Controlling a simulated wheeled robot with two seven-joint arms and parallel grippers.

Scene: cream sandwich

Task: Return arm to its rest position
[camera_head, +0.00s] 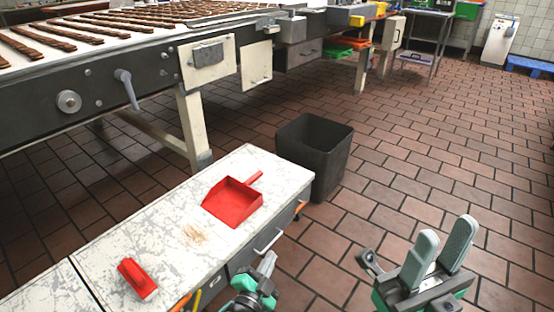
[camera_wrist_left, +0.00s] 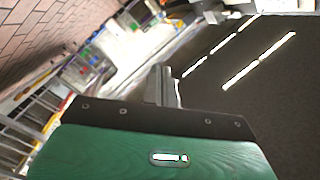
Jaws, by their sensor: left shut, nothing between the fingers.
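My left gripper (camera_head: 267,262) is at the bottom middle of the head view, beside the front edge of the white worktop. Its fingers are together with nothing between them. In the left wrist view, the closed fingers (camera_wrist_left: 162,86) point away over a blurred room. My right gripper (camera_head: 448,243) is at the bottom right over the tiled floor. Its two grey fingers point up and stand apart, with nothing between them.
A red dustpan (camera_head: 233,201) and a red brush (camera_head: 137,278) lie on the worktop (camera_head: 150,225), with brown crumbs (camera_head: 193,234) between them. A black bin (camera_head: 314,150) stands behind it. A conveyor (camera_head: 120,75) with brown bars runs along the left. Floor at right is clear.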

